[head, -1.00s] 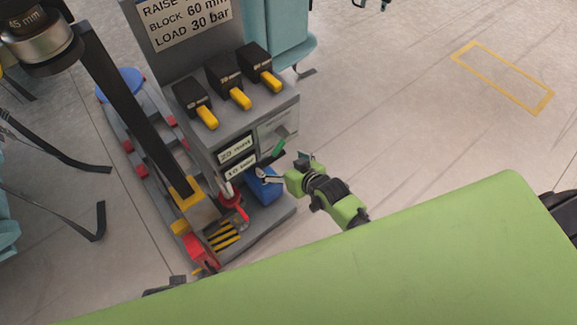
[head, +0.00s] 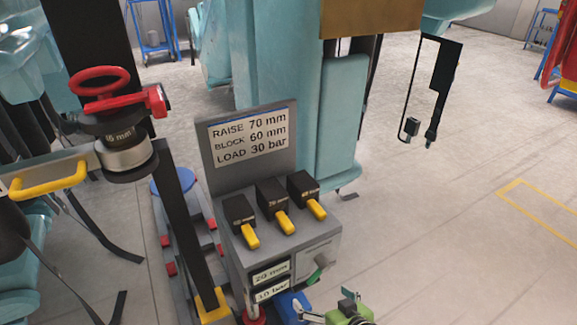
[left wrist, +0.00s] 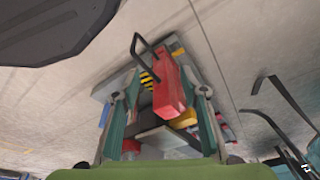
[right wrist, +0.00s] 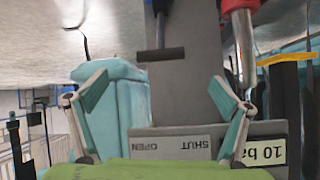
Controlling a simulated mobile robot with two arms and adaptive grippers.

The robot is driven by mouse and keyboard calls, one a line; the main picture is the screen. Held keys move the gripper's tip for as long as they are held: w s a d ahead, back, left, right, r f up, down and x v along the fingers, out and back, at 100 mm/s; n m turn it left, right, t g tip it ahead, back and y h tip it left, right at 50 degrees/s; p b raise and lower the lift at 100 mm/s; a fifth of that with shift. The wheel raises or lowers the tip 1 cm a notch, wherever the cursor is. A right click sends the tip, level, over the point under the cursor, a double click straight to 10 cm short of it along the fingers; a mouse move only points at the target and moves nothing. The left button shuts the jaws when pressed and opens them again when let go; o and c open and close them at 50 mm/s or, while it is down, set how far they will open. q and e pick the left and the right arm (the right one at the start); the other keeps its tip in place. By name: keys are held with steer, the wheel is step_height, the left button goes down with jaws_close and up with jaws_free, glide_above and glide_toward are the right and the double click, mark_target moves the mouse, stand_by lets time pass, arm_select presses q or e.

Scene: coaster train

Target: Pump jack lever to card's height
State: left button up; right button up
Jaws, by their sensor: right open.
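The card (head: 247,133) on the grey console reads RAISE 70 mm, BLOCK 60 mm, LOAD 30 bar. Its readouts seem to show 20 mm (head: 271,273) and 10 bar (head: 272,291). My right gripper (head: 312,318) is at the bottom edge, below the console's front. In the right wrist view it is open and empty (right wrist: 160,82), facing a dark T-shaped bar (right wrist: 160,53) and a red-and-chrome rod (right wrist: 243,45). My left gripper (left wrist: 160,105) is open; a red block (left wrist: 172,85) with a bent dark handle (left wrist: 146,48) appears between its fingers, contact unclear. I cannot tell which part is the jack lever.
Several black blocks with yellow tabs (head: 273,207) sit on the console. A green lever (head: 318,270) is at its front. A SHUT/OPEN label (right wrist: 176,147) shows upside down. A red-wheeled part (head: 100,82) is at left. Clear floor (head: 430,230) lies at right.

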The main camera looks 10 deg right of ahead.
steer(key=s+d+f+g+h+p, duration=0.1)
steer(key=s+d+f+g+p, duration=0.15)
steer(key=s+f, duration=0.5)
steer(key=s+d+f+g+h+p, duration=0.1)
steer(key=s+f+g+p, duration=0.3)
steer(key=s, duration=0.7)
steer(key=s+d+f+g+h+p, duration=0.1)
steer(key=s+d+f+g+p, duration=0.15)
steer(key=s+f, duration=0.55)
steer(key=s+d+r+p, duration=0.1)
steer(key=s+p, duration=0.7)
steer(key=s, duration=0.6)
steer(key=shift+d+r+n+g, duration=0.3)
steer(key=shift+d+n+g, duration=0.05)
steer(key=shift+n+g, duration=0.05)
steer(key=shift+s+d+f+p, duration=0.1)
steer(key=shift+s+p, duration=0.2)
steer(key=shift+s, duration=0.05)
arm_select(q)
steer(key=s+a+f, duration=0.1)
steer(key=s+f, duration=0.1)
steer(key=s, duration=0.7)
steer(key=s+a+f+g, duration=0.1)
steer(key=s+a+f, duration=0.1)
steer(key=s, duration=0.8)
steer(key=shift+s+a+f+g, duration=0.2)
steer(key=shift+f+g, duration=0.1)
steer(key=shift+f, duration=0.15)
